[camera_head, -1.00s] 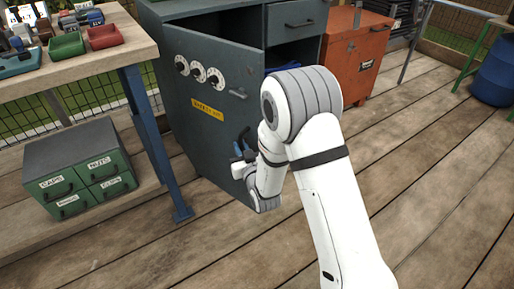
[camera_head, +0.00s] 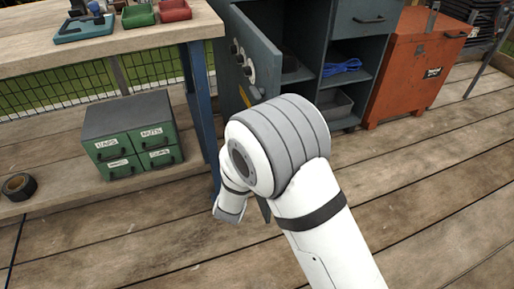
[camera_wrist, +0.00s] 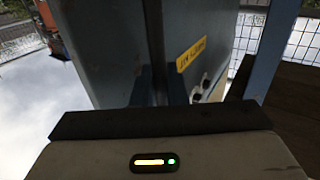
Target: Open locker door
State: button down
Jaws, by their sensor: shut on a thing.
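The locker door (camera_head: 258,45) stands wide open in the head view, swung out to the left of the grey locker (camera_head: 306,25). Its dials and handle (camera_head: 254,93) face left, and my arm hides its lower part. In the wrist view the door (camera_wrist: 115,50) fills the middle, with its yellow label on the right face. My gripper (camera_wrist: 161,88) has its two dark fingers at the door's edge and is shut on the door.
Inside the locker are a blue coiled cable (camera_head: 342,66) and a grey bin (camera_head: 336,103). A workbench (camera_head: 120,40) stands close on the left, with a green drawer unit (camera_head: 133,135) below. An orange cabinet (camera_head: 410,70) stands right. The floor at right is clear.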

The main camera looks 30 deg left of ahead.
jog(key=shift+s+a+r, duration=0.1)
jog(key=shift+a+r, duration=0.05)
jog(key=shift+a, duration=0.1)
jog(key=c, duration=1.5)
grip_release()
jog(key=shift+c, duration=0.2)
jog(key=p+v, duration=0.2)
jog(key=v, duration=0.6)
jog(key=shift+p, duration=0.35)
